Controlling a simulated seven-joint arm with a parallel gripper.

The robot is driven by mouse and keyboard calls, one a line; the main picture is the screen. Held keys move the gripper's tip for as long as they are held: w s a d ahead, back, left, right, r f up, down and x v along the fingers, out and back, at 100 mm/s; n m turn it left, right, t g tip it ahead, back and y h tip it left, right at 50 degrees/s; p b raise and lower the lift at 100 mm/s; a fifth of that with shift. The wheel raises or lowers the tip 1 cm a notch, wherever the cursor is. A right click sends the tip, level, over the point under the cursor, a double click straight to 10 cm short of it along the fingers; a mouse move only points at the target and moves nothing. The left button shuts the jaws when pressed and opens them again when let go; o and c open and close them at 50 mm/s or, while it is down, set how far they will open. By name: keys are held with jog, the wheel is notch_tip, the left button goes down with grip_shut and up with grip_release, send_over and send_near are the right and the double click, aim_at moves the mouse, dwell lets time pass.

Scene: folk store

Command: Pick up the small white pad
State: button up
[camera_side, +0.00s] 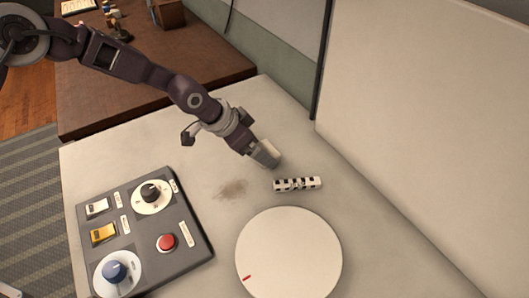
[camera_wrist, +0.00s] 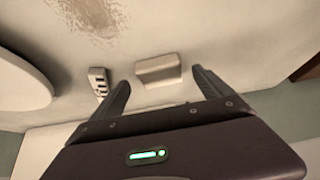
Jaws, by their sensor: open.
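The small white pad (camera_wrist: 158,70) is a pale block lying on the light tabletop, seen in the wrist view just beyond and between my fingertips. In the side view the pad (camera_side: 272,148) shows at the end of my gripper (camera_side: 262,157), partly hidden by it. My gripper is open, with one finger to each side of the pad in the wrist view (camera_wrist: 160,80). I cannot tell whether either finger touches the pad.
A black-and-white checkered bar (camera_side: 297,184) lies close by; it also shows left of my fingers in the wrist view (camera_wrist: 99,83). A round white disc (camera_side: 289,255) and a control panel (camera_side: 143,236) stand nearer. A pale upright panel (camera_side: 430,110) is at right. A dark smudge (camera_side: 231,189) marks the table.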

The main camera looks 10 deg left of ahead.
jog(key=shift+x, duration=1.2)
jog(key=c, duration=1.4)
notch_tip(320, 180, up, 10)
jog(key=shift+r, duration=0.1)
